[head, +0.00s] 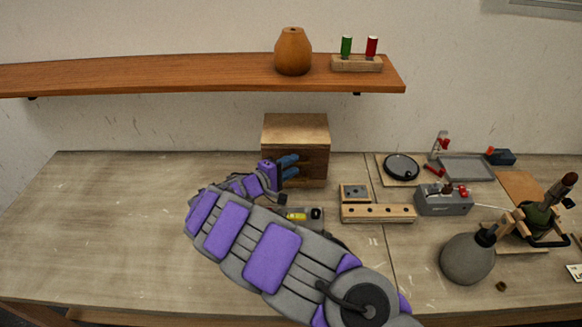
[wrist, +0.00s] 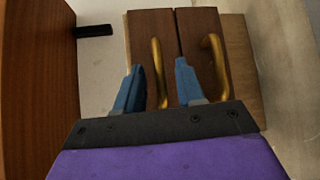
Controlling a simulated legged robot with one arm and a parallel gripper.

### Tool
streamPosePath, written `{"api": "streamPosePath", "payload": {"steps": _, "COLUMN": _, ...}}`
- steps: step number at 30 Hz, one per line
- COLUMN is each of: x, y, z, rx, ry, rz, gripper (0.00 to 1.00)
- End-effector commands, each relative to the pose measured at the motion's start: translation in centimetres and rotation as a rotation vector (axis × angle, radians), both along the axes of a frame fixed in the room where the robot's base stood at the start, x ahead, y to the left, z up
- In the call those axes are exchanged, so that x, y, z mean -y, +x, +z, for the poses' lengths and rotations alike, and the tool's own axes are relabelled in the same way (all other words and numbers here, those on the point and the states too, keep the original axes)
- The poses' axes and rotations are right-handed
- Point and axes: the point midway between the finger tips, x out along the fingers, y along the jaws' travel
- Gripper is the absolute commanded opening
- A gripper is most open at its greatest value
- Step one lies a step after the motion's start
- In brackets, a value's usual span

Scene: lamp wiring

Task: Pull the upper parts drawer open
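The wooden parts cabinet (head: 295,131) stands at the back of the bench, below the shelf; my gripper hides part of its front in the head view. The wrist view is turned sideways, with the shelf side at left. There the upper drawer (wrist: 143,32) and the lower drawer (wrist: 198,24) show dark fronts, both looking shut, each with a brass handle. My gripper (head: 292,166) is at the cabinet front. In the wrist view its blue fingers (wrist: 158,64) are apart, one each side of the upper drawer's handle (wrist: 155,57). Contact with the handle cannot be told.
A wooden shelf (head: 200,73) with a brown vase (head: 293,51) overhangs the back. Right of the cabinet are a drilled wooden block (head: 378,214), a grey box (head: 443,200) and a grey round-bodied lamp part (head: 467,258). The bench's left side is clear.

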Motion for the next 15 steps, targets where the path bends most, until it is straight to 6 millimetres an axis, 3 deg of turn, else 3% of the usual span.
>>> {"api": "streamPosePath", "payload": {"steps": 10, "x": 0.41, "y": 0.21, "z": -0.04, "rx": -0.001, "ry": 0.001, "rz": 0.0, "gripper": 0.37}}
{"api": "streamPosePath", "payload": {"steps": 15, "x": 0.54, "y": 0.21, "z": -0.04, "rx": -0.001, "ry": 0.003, "rz": -0.001, "gripper": 0.21}}
